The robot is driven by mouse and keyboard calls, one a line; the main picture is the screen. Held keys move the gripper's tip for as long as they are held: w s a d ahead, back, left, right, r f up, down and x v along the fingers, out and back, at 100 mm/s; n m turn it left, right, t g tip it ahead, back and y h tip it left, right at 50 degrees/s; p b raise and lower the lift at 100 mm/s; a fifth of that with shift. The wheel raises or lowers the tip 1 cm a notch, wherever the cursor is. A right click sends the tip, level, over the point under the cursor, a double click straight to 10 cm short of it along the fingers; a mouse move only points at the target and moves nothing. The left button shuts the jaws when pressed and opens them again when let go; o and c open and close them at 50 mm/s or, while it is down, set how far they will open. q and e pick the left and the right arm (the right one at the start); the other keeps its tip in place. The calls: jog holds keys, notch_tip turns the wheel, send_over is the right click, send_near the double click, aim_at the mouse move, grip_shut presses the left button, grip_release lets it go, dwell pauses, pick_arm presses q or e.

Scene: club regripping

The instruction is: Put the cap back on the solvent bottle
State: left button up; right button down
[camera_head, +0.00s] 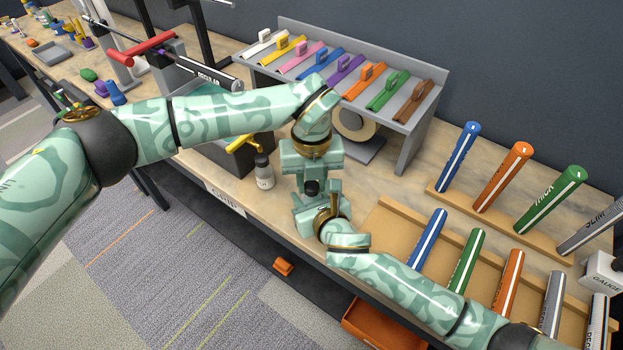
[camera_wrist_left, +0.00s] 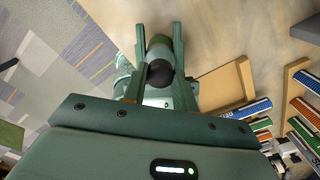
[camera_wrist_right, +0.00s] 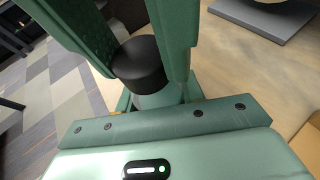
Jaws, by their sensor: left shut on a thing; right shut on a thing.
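The black cap (camera_wrist_right: 138,62) is between the fingers of my left gripper (camera_head: 312,180), which comes down from above and is shut on it. It also shows in the head view (camera_head: 312,187) and, round and dark, in the left wrist view (camera_wrist_left: 158,74). My right gripper (camera_head: 318,212) is shut on the pale grey solvent bottle (camera_wrist_right: 160,98) just below the cap. Fingers hide most of the bottle. The cap sits right at the bottle's top; I cannot tell whether it is seated or only touching.
A small labelled bottle (camera_head: 264,174) stands on the bench left of my grippers, near the front edge. A grey rack (camera_head: 415,150) of coloured grips is behind. Wooden racks (camera_head: 390,225) with upright tubes are at the right. An orange bin (camera_head: 375,325) is below the bench edge.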

pick_arm(q)
jog(key=m, duration=0.3)
jog(key=o, duration=1.1)
jog(key=shift+r, duration=0.1)
jog(key=shift+r, duration=2.2)
jog(key=shift+c, duration=0.5)
